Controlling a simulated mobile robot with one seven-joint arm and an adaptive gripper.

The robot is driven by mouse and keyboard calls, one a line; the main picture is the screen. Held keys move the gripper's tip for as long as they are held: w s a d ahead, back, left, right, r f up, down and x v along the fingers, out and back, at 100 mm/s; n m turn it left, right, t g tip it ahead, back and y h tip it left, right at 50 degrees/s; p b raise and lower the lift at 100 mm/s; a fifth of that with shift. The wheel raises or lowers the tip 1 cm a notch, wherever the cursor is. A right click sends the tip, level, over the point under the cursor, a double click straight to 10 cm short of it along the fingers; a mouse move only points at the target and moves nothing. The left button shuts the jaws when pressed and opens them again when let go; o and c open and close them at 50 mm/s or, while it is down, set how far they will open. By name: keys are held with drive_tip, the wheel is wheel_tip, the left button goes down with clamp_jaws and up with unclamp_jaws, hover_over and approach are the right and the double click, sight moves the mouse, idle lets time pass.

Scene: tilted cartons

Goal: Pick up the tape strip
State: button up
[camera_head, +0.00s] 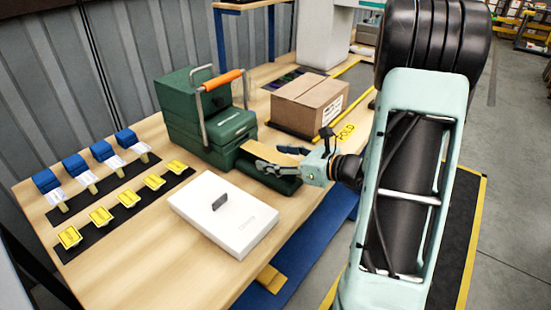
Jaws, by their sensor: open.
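The tape strip (262,153) is a flat tan piece at the front of the green dispenser (212,122), which has an orange-gripped handle. My gripper (270,158) is open at the dispenser's front, coming from the right. One dark finger is on the far side of the strip and the other on the near side. I cannot tell whether either finger touches the strip. The strip's right end is partly hidden by my gripper.
A closed cardboard carton (308,104) stands behind my gripper. A white box (223,214) with a small dark piece on top lies in front of the dispenser. Blue tape rolls (75,165) and yellow items (128,197) line dark mats at left. The table's front edge (255,268) is near.

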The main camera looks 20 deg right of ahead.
sight(277, 157)
drive_tip(key=shift+c, duration=0.2)
drive_tip(key=c, duration=0.8)
drive_tip(key=shift+o, duration=0.2)
drive_tip(key=shift+r, duration=0.1)
drive_tip(key=shift+r, duration=0.2)
drive_tip(key=r, duration=0.1)
drive_tip(key=r+p, duration=0.1)
drive_tip(key=r, duration=0.1)
drive_tip(key=shift+s+d+r, duration=0.1)
drive_tip(key=shift+d+r, duration=0.05)
drive_tip(key=shift+d, duration=0.05)
drive_tip(key=s+d+r, duration=0.1)
drive_tip(key=s+d+r+p, duration=0.1)
drive_tip(key=r, duration=0.1)
drive_tip(key=s+d+r, duration=0.1)
drive_tip(key=r, duration=0.1)
drive_tip(key=shift+d+p, duration=0.1)
drive_tip(key=shift+p, duration=0.2)
drive_tip(key=s+d+r+p, duration=0.1)
drive_tip(key=s+d+r, duration=0.3)
drive_tip(key=s+d, duration=0.2)
drive_tip(key=shift+d, duration=0.4)
drive_tip(key=shift+s, duration=0.1)
